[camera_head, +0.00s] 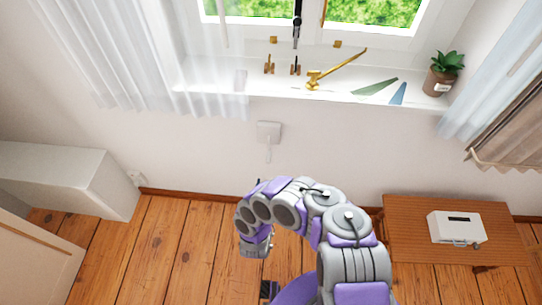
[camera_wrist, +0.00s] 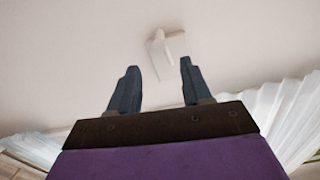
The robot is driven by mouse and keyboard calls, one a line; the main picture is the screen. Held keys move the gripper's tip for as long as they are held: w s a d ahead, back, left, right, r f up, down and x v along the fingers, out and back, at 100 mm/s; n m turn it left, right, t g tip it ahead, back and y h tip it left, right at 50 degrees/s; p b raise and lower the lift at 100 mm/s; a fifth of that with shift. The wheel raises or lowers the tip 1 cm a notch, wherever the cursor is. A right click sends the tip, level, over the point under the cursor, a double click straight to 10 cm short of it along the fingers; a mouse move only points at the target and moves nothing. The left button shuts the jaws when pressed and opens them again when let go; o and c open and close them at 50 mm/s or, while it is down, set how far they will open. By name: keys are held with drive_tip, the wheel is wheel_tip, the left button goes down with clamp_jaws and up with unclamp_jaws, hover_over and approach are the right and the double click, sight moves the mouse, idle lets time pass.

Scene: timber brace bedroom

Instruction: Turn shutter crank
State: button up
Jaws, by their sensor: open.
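A small white wall fitting (camera_head: 269,131) with a thin arm hanging down from it, which looks like the shutter crank, is on the wall below the window sill. In the wrist view the white crank fitting (camera_wrist: 166,50) shows at the top centre, past the fingertips. My gripper (camera_wrist: 159,66) is open, with its two dark fingers apart and nothing between them. The crank appears beyond the fingers, not held. In the head view my arm is in the lower middle, below the crank; I cannot clearly make out the fingers there.
The window sill (camera_head: 220,105) holds brass fittings (camera_head: 315,79) and a potted plant (camera_head: 443,75). White curtains (camera_head: 130,60) hang at the left. A wooden table (camera_head: 405,220) with a white box (camera_head: 456,228) stands at lower right; a white cabinet (camera_head: 70,180) at left.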

sight(269, 152)
drive_tip(key=w+b, duration=0.1)
drive_tip(key=w, duration=0.3)
drive_tip(key=w+b, duration=0.1)
drive_tip(key=w, duration=0.4)
drive_tip(key=w+b, duration=0.2)
drive_tip(key=w, duration=0.2)
drive_tip(key=shift+w+d, duration=0.25)
drive_tip(key=shift+w, duration=0.15)
drive_tip(key=shift+w+d, duration=0.15)
drive_tip(key=shift+w, duration=0.35)
drive_tip(key=shift+a, duration=0.2)
drive_tip(key=shift+c, duration=1.2)
drive_tip(key=shift+d, duration=0.1)
clamp_jaws()
